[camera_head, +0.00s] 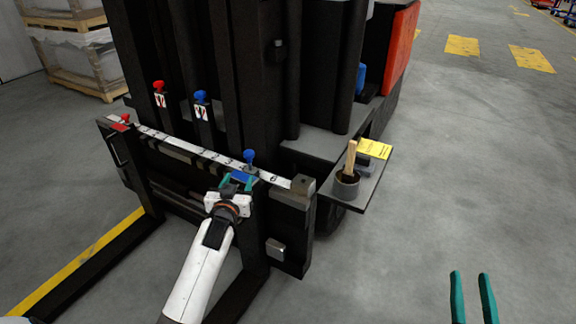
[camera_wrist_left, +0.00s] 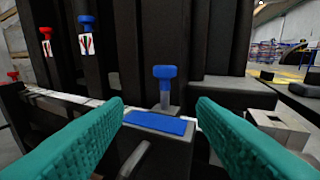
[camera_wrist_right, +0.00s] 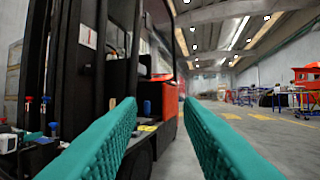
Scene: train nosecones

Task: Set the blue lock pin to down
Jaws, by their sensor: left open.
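The blue lock pin (camera_head: 249,158) stands upright on the forklift's carriage bar, above a blue plate (camera_head: 241,177). In the left wrist view the blue pin (camera_wrist_left: 165,86) shows its round head and stem, and the blue plate (camera_wrist_left: 157,123) lies in front of it. My left gripper (camera_head: 237,182) is open, with its teal fingers apart in front of the pin; in its own view (camera_wrist_left: 160,112) nothing is between the fingertips. My right gripper (camera_head: 472,280) is open and empty over the floor at the lower right.
A red-topped lever (camera_head: 159,88) and a blue-topped lever (camera_head: 201,98) stand on the mast. A red pin (camera_head: 125,118) sits at the bar's left end. The floor at right is clear.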

